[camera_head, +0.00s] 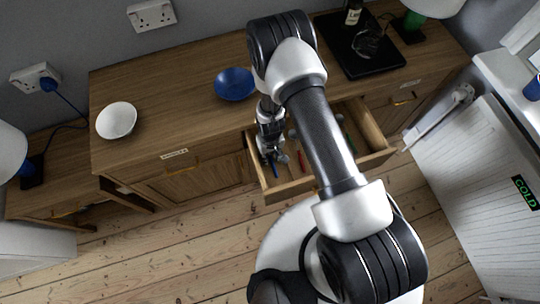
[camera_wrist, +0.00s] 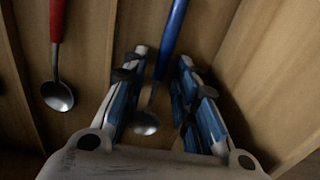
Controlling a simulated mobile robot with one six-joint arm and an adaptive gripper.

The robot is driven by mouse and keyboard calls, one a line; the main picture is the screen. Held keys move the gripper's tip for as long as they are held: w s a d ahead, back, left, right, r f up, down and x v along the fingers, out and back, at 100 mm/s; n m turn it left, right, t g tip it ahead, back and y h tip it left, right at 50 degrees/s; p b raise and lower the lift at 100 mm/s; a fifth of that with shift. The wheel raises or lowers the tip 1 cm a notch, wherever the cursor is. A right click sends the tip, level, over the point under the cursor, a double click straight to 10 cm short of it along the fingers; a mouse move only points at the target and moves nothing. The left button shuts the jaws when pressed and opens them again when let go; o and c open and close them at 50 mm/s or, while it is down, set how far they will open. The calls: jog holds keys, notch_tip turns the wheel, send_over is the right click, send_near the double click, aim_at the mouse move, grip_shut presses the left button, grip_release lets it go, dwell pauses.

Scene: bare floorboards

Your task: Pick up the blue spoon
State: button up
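The blue spoon (camera_wrist: 172,36) lies in the open drawer, with a blue handle and a grey metal bowl. In the wrist view its bowl and lower handle show between my gripper's (camera_wrist: 163,65) two fingers. The fingers are apart, one on each side of the spoon, and I see no clear contact. In the head view my gripper (camera_head: 272,155) points down into the left part of the drawer (camera_head: 290,190). A little of the blue spoon (camera_head: 275,170) shows there beside the fingers.
A red-handled spoon (camera_wrist: 57,92) lies to the left in the drawer. Drawer walls stand close on the right. On the cabinet top are a blue bowl (camera_head: 235,84), a white bowl (camera_head: 116,121) and a black tray (camera_head: 350,62). A white radiator (camera_head: 465,190) stands at the right.

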grip_shut()
dwell(0.3)
